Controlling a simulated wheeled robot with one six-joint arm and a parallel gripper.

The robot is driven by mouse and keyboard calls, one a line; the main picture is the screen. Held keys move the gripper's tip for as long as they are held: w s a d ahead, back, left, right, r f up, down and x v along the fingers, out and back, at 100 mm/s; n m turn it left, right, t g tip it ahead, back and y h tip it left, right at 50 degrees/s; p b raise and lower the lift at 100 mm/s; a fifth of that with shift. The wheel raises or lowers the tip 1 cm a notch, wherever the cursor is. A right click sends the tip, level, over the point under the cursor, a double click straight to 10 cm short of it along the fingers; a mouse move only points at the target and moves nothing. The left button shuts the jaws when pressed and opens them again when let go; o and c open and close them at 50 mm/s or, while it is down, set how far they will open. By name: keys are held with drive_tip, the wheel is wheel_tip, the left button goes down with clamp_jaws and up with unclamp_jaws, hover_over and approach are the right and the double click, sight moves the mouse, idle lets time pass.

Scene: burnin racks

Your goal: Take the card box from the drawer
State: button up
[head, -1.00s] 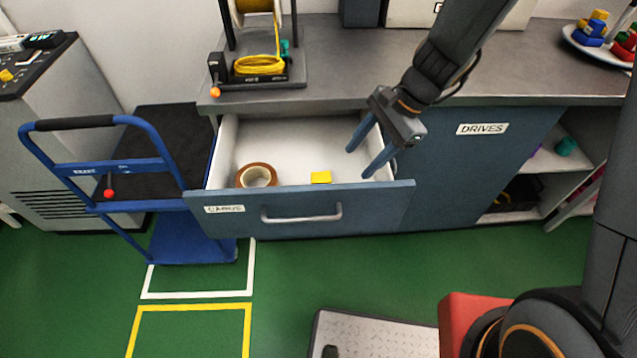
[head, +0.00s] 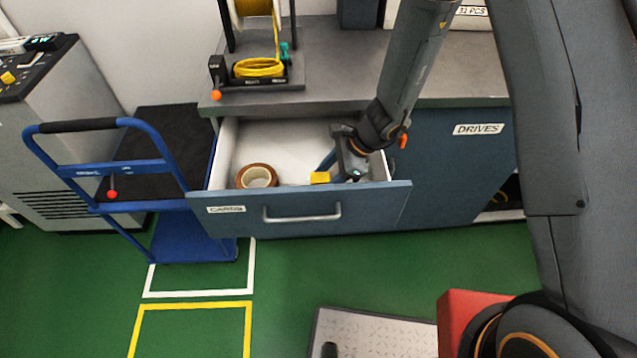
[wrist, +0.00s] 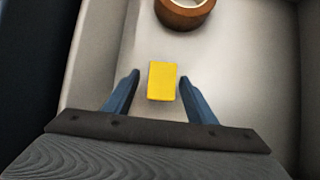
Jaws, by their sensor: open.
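The card box is a small yellow block (head: 320,178) inside the open drawer (head: 300,212), which is labelled CARDS. It lies near the drawer's front wall, right of a brown tape roll. In the wrist view the yellow box (wrist: 162,81) lies on the pale drawer floor. My gripper (wrist: 160,90) is open, with one blue finger on each side of the box and a gap on both sides. In the head view my gripper (head: 332,166) reaches down into the drawer, and its wrist hides part of the drawer's right side.
The brown tape roll (head: 256,176) lies left of the box, and beyond it in the wrist view (wrist: 184,12). A cable reel stand (head: 257,78) stands on the counter above. A blue trolley (head: 110,165) stands left of the drawer.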

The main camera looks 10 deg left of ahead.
drive_tip(key=shift+a+f, duration=0.35)
drive_tip(key=shift+f, duration=0.2)
drive_tip(key=shift+c, duration=0.4)
drive_tip(key=c, duration=1.1)
drive_tip(key=shift+r, duration=0.15)
